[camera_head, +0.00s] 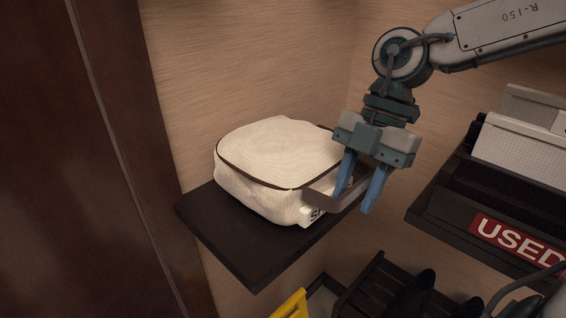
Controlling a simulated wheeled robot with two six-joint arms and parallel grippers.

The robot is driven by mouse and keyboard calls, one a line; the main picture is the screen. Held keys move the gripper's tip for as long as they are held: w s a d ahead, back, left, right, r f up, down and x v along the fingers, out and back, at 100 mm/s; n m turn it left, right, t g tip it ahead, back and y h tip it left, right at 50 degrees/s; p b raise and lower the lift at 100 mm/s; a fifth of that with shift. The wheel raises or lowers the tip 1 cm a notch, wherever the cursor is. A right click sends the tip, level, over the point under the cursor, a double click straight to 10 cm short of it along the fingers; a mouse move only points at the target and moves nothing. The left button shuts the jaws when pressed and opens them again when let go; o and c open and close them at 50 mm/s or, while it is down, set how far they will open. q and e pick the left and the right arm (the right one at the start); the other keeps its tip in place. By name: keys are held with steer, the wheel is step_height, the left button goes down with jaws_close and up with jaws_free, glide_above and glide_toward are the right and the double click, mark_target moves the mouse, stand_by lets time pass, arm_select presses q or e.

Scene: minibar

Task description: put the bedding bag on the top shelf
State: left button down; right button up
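The bedding bag (270,153) is a cream, rounded soft bag with dark piping and a dark strap handle (322,190) on its right side. It rests upright on a dark shelf board (248,262) in the wall corner. A white label with dark letters, partly hidden, shows below the handle. My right gripper (358,205) reaches down from the upper right with its blue fingers apart at the handle loop. One finger is at the loop's inside and the other is at its outer end; I cannot tell whether they touch it. My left gripper is not in view.
At right, a dark shelf (455,205) with a red "USED" sign (516,243) holds white boxes (520,145). Below are a dark slatted rack (375,285) and a yellow object (291,305). A dark wood panel (85,160) stands at left.

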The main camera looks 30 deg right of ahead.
steer(key=shift+f+b, duration=0.25)
steer(key=shift+b, duration=0.1)
steer(key=shift+c, duration=0.4)
jaws_close()
